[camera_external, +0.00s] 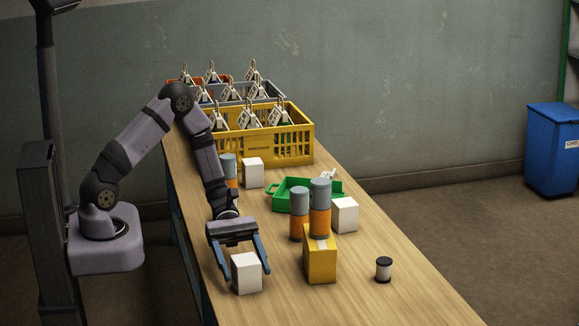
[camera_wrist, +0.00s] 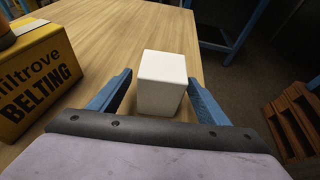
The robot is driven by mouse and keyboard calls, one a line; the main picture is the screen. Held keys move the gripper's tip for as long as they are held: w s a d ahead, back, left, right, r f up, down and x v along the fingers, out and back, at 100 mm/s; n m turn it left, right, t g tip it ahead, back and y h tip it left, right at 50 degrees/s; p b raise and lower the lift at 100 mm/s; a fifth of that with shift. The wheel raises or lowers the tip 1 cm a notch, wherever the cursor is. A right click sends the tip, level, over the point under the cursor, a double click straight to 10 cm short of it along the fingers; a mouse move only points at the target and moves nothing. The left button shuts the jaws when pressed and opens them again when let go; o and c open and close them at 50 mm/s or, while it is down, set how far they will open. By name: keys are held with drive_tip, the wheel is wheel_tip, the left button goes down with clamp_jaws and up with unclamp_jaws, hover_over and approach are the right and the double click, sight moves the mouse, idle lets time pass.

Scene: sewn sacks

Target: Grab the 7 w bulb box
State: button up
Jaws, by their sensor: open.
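A plain white box (camera_external: 246,274) stands upright near the table's left edge, at the front. I see no print on its visible faces, so I cannot tell its wattage. My gripper (camera_external: 248,281) is open and reaches down over this box, one blue finger on each side. In the wrist view the white box (camera_wrist: 161,84) stands between the two fingers, with visible gaps on both sides. Two other white boxes stand farther back: one beside the green tray (camera_external: 346,215) and one near the yellow crate (camera_external: 252,173). Their labels cannot be read.
A yellow belting box (camera_external: 320,262) stands right of my gripper with an orange-grey cylinder (camera_external: 320,208) on or right behind it. Another cylinder (camera_external: 299,212) is beside it. A small black-and-white spool (camera_external: 383,269) sits farther right. A green tray (camera_external: 281,206) and yellow crate (camera_external: 290,149) are behind.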

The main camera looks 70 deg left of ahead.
sight(250, 280)
drive_tip(key=shift+p+x, duration=0.65)
drive_tip(key=shift+x, duration=2.05)
drive_tip(key=shift+r, duration=0.1)
drive_tip(key=c, duration=1.2)
drive_tip(key=shift+o, duration=0.2)
drive_tip(key=shift+r, duration=0.15)
wheel_tip(250, 280, up, 10)
